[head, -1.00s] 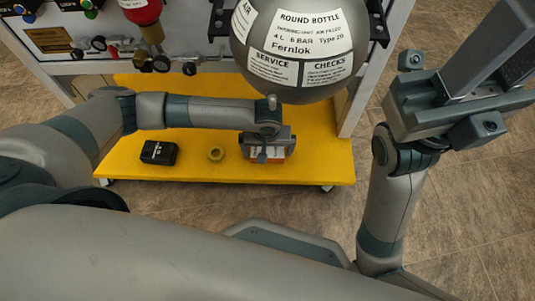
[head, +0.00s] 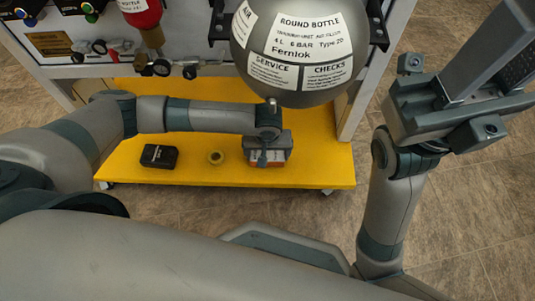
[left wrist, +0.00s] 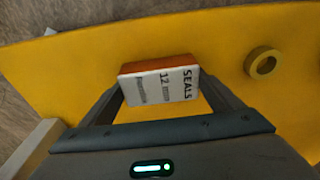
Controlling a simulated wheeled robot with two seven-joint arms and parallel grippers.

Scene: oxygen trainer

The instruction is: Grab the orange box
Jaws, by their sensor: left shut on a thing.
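The orange box (left wrist: 158,84) has a white label reading "SEALS" and an orange side. In the left wrist view it sits between the two fingers of my left gripper (left wrist: 165,95), which is shut on it. In the head view the left gripper (head: 266,154) is over the right part of the yellow shelf (head: 200,172) and covers much of the box (head: 265,163). I cannot tell whether the box touches the shelf. My right gripper (head: 455,110) is raised at the right, away from the box; its fingertips are not clear.
A yellow ring (head: 215,157) and a black box (head: 160,155) lie on the shelf to the left of the orange box. A large grey round bottle (head: 300,45) hangs above, close to my left gripper. A white frame post (head: 362,85) stands at the right.

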